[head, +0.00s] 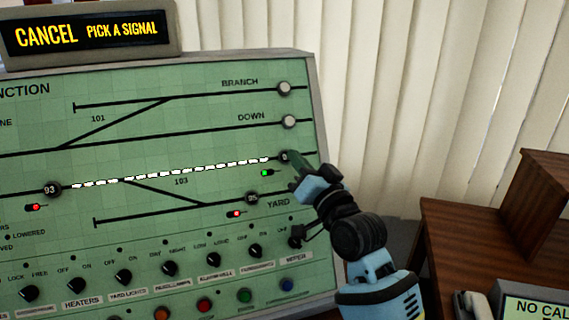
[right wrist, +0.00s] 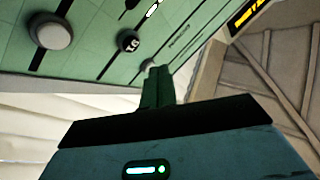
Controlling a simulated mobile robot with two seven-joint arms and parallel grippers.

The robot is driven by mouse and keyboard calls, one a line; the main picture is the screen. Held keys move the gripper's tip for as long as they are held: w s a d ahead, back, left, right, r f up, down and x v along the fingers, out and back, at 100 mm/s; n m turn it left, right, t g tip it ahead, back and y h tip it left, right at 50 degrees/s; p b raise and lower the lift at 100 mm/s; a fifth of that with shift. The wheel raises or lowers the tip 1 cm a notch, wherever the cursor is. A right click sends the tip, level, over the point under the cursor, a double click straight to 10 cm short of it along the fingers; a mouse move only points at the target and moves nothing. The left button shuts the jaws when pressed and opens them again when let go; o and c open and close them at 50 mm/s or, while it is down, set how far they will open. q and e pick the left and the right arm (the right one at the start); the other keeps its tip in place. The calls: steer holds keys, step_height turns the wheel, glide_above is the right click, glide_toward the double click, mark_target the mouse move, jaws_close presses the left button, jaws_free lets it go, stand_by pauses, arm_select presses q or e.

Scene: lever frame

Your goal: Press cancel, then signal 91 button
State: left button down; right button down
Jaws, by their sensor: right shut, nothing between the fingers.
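The green signal panel (head: 180,135) fills the left of the head view. The round button at the right end of the white-lit track (head: 284,156) is partly covered by my right gripper (head: 295,168); its number is not readable there. In the right wrist view a dark numbered button (right wrist: 128,40), looking like 91 turned over, stands beside the shut fingers (right wrist: 156,80). Contact with it cannot be told. The display (head: 90,30) reads "CANCEL PICK A SIGNAL". No button labelled cancel is readable. My left gripper is not in view.
Button 93 (head: 52,188) and button 95 (head: 252,198) sit on the lower tracks. A row of knobs (head: 170,268) and coloured push-buttons (head: 245,296) lies along the bottom. A brown wooden desk (head: 455,235) stands at right, before pale blinds (head: 400,90).

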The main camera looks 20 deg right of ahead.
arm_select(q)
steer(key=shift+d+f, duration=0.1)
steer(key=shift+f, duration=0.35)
arm_select(e)
steer(key=w, duration=0.1)
steer(key=w+f, duration=0.1)
steer(key=shift+w+f, duration=0.15)
steer(key=shift+w, duration=0.2)
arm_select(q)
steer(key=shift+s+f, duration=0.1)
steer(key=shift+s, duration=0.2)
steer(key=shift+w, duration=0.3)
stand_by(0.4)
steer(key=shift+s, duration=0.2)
arm_select(e)
steer(key=shift+w+f, duration=0.1)
steer(key=shift+w, duration=0.1)
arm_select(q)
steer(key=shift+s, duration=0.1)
arm_select(e)
steer(key=shift+w+f, duration=0.1)
steer(key=shift+w, duration=0.1)
